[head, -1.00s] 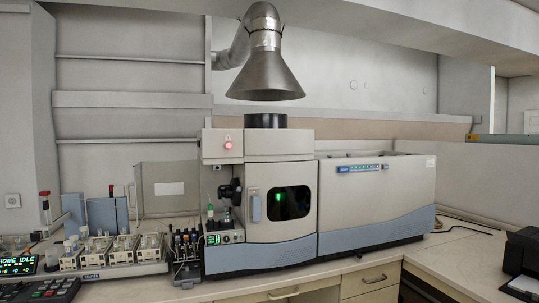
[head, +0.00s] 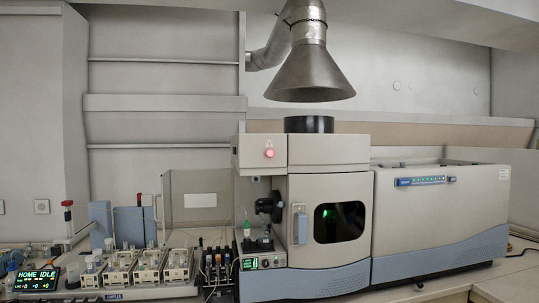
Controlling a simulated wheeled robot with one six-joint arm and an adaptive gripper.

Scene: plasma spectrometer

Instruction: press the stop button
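A round red lit button (head: 269,153) sits on the upper left front panel of the beige and blue spectrometer (head: 405,225), with a small mark above it that is too small to read. I see no readable "stop" label on it. A green glow shows in the dark window (head: 339,222) of the spectrometer's front door. My gripper is not in view, so where it is relative to the button does not show.
A metal exhaust hood (head: 309,70) hangs above the black chimney (head: 309,124). A display reading "HOME IDLE" (head: 38,276) stands at the lower left. A pump row (head: 150,268) and a small rack (head: 217,268) stand left of the spectrometer. No object blocks the button.

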